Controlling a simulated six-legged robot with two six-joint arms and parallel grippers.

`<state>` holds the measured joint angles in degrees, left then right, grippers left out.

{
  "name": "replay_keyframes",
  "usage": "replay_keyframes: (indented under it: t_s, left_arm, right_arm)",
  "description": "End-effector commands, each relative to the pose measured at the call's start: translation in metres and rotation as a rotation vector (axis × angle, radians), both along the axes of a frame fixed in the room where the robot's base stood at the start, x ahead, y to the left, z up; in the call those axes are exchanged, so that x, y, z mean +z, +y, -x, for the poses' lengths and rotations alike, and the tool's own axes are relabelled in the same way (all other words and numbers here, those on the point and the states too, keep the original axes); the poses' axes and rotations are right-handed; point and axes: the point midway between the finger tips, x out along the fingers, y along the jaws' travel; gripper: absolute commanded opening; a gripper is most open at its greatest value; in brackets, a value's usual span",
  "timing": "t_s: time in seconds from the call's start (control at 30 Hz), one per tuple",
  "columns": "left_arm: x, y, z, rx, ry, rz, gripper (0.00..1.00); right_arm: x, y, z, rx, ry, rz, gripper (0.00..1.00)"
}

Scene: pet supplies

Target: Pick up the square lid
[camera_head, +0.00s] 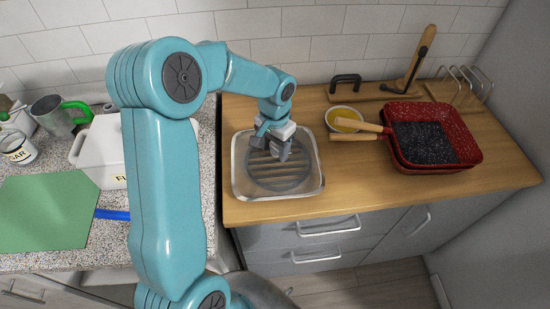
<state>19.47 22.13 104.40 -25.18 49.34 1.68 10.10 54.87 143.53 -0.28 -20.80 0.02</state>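A square, silver-rimmed piece (318,182) with rounded corners lies near the left end of the wooden counter and looks like the square lid. A dark round ribbed grate shows within its rim; I cannot tell whether it is inside or seen through it. My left gripper (272,148) is above its upper middle, pointing down, with grey fingers. It hides part of the piece. I cannot tell whether the fingers touch or hold anything. My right gripper is not in view.
Right of the piece are a small bowl (333,115) with yellow contents and red square pans (468,150) with wooden handles reaching left. A rack (467,85) stands behind. A green board (45,213) and white dish (97,150) are left. The counter's front right is clear.

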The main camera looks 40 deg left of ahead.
Motion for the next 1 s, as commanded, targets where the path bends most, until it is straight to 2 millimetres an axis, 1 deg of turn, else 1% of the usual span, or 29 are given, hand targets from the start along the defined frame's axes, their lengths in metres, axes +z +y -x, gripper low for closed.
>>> replay_keyframes:
  t_s: [0.03,0.07,0.1,0.13,0.17,0.47,0.57,0.67,0.77,0.87,1.0]
  left_arm:
    - [0.0,0.0,0.0,0.0,0.001,0.0,0.35]
    - [0.0,0.0,0.0,0.0,0.001,0.0,0.25]
    - [0.0,0.0,0.0,0.0,0.001,0.0,0.12]
    - [0.0,0.0,0.0,0.0,0.001,0.0,0.02]
    - [0.0,0.0,0.0,0.0,0.0,0.0,0.0]
    - [0.0,0.0,0.0,0.0,0.0,0.0,0.0]
    - [0.004,0.0,0.0,0.0,-0.001,0.0,0.0]
    - [0.013,0.0,-0.001,0.001,-0.003,-0.001,0.0]
    - [0.029,0.0,-0.001,0.002,-0.006,-0.002,0.0]
    - [0.053,0.0,-0.002,0.001,-0.009,-0.003,0.0]
    - [0.095,0.0,-0.001,0.001,-0.01,-0.002,0.0]
  right_arm:
    - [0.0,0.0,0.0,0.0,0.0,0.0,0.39]
    - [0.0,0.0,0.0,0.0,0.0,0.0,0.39]
    - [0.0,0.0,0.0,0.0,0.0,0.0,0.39]
    - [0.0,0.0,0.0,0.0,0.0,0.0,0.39]
    - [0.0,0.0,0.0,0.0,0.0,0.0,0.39]
    - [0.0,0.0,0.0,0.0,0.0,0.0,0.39]
    - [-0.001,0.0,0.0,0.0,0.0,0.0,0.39]
    - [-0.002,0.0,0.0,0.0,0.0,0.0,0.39]
    - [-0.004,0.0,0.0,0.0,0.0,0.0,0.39]
    - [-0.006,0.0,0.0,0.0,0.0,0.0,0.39]
    - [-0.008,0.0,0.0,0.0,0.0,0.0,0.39]
